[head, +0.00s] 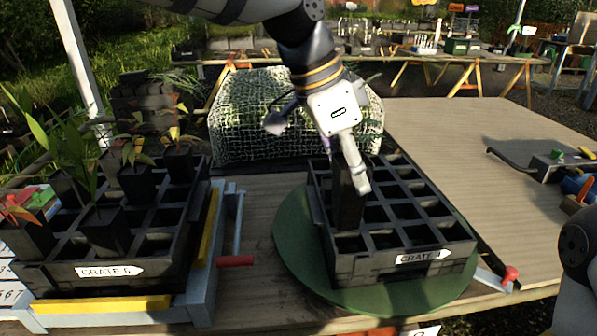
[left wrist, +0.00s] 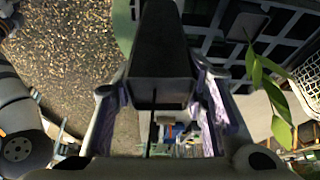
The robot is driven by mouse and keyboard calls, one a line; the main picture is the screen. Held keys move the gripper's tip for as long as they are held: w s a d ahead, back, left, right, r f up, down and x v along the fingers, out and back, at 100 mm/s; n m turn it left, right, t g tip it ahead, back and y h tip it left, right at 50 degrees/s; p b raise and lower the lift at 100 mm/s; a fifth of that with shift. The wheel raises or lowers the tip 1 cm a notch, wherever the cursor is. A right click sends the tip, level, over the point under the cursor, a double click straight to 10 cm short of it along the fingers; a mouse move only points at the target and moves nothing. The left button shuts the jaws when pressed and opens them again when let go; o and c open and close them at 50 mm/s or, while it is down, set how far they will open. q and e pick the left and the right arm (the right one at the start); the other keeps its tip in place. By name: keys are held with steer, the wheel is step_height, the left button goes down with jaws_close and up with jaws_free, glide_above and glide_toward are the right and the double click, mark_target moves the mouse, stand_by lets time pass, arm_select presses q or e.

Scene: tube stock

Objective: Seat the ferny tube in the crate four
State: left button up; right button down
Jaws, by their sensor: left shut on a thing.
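My left gripper (head: 358,180) reaches down over crate four (head: 400,262) and is shut on a dark square tube (head: 347,205). The tube is roughly upright over the crate's left column; I cannot tell whether its bottom is inside a cell. Ferny fronds (head: 374,118) show beside the gripper; the gripper hides how they join the tube. In the left wrist view the tube (left wrist: 163,55) sits between both fingers. Crate four is a black gridded crate labelled CRATE 4, and its other visible cells look empty. My right gripper is out of view.
Crate four stands on a round green turntable (head: 292,245). Crate 6 (head: 55,275), with several plants, stands left in a grey frame with a red handle (head: 235,261). A netted tunnel (head: 240,120) is behind. Bare board (head: 470,130) lies right, with tools at its edge.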

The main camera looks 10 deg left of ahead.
arm_select(q)
steer(key=shift+s+d+f+m, duration=0.1)
steer(key=shift+d+f+m, duration=0.2)
steer(key=shift+f, duration=0.25)
steer(key=shift+d+f+m, duration=0.2)
steer(key=shift+d+f, duration=0.05)
steer(key=shift+f, duration=0.3)
steer(key=shift+f, duration=0.25)
